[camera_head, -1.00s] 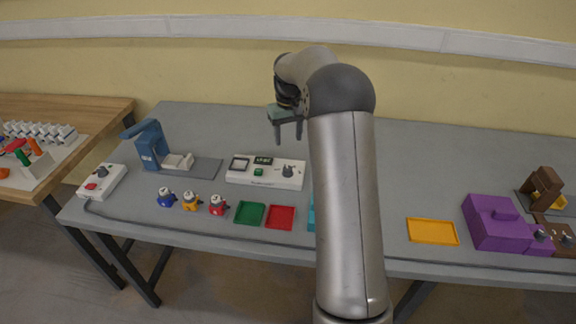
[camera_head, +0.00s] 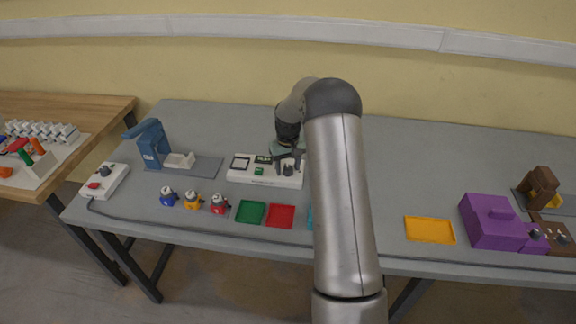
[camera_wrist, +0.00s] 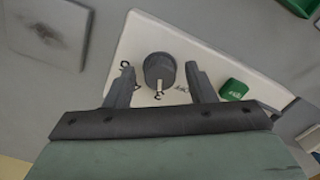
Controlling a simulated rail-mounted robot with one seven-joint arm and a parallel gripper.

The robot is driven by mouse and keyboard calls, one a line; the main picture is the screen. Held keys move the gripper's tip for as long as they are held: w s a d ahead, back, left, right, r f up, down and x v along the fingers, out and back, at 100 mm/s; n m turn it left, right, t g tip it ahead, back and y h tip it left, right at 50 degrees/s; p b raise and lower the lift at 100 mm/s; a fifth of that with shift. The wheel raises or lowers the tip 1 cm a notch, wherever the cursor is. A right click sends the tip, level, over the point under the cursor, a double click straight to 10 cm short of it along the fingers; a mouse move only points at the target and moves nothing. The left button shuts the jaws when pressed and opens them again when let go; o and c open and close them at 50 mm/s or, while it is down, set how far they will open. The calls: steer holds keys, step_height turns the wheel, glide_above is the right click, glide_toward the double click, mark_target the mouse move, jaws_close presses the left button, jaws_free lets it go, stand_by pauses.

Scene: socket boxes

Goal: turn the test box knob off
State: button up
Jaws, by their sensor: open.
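The test box (camera_head: 240,177) is a white box on the grey table, with a small screen, a dark display and a green button (camera_head: 259,171) on its top. My gripper (camera_head: 288,163) is at the right end of the box, over the knob, which I cannot make out clearly in the head view. In the wrist view the knob (camera_wrist: 159,69) is dark grey and round, with a white pointer line toward the gripper and printed marks beside it. My open gripper (camera_wrist: 165,82) has one finger on each side of the knob, apart from it. The green button (camera_wrist: 233,89) lies right of the fingers.
A blue press-like device (camera_head: 152,143) and a white box with a red button (camera_head: 105,181) stand to the left. Small blue, yellow and red pieces (camera_head: 193,201), a green tray (camera_head: 251,212) and a red tray (camera_head: 281,216) lie in front. A purple box (camera_head: 490,222) is far right.

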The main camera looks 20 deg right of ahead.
steer(key=c, duration=1)
steer(key=n+b, duration=0.2)
steer(key=n, duration=0.2)
steer(key=n+b, duration=0.1)
steer(key=n, duration=0.3)
steer(key=shift+n, duration=0.4)
steer(key=o, duration=1)
